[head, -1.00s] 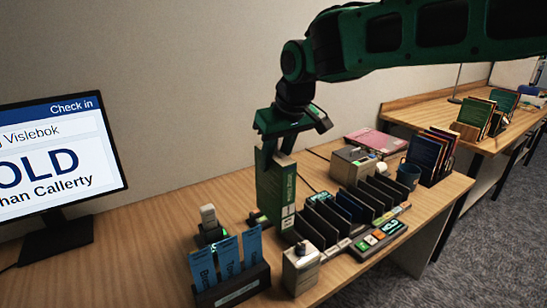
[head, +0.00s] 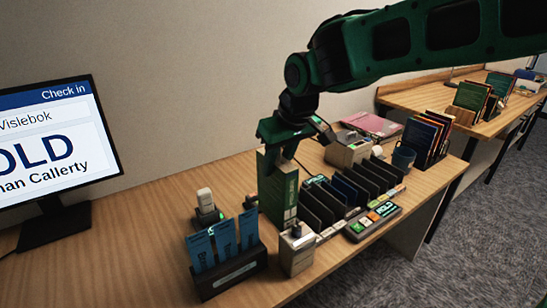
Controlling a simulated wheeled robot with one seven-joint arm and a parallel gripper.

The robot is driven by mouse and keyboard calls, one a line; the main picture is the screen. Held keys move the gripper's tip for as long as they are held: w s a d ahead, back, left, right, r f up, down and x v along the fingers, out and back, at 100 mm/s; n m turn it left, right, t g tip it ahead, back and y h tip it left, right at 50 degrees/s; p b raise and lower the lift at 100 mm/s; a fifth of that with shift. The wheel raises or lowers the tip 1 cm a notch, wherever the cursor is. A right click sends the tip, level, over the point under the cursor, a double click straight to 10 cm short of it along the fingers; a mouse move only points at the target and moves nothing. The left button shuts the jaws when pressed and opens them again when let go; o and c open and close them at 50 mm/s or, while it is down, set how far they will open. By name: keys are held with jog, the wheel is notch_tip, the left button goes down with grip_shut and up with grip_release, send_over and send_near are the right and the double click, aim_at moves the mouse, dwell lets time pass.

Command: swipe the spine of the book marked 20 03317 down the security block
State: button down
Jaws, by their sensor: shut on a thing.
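My gripper (head: 288,143) is shut on a green book (head: 277,188), which it holds upright by the top. The book's spine carries pale print and a small label low down, too small to read, so I cannot confirm the number. The book stands just behind a beige metal block (head: 297,250) with a small knob on top, which may be the security block.
A rack of dark dividers (head: 350,192) and a button panel (head: 372,221) lie to the right. A holder with blue cards (head: 228,271) and a small scanner stand (head: 207,208) are at left. A monitor (head: 50,150) shows "Check in". Bare table lies between monitor and stand.

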aim_at(275, 185)
jog(key=shift+f, duration=3.45)
jog(key=shift+w+a, duration=0.1)
jog(key=shift+w, duration=0.05)
jog(key=shift+w+a, duration=0.45)
jog(key=shift+w, duration=0.2)
jog(key=shift+w+r, duration=0.1)
jog(key=shift+r, duration=0.05)
notch_tip(275, 185, up, 12)
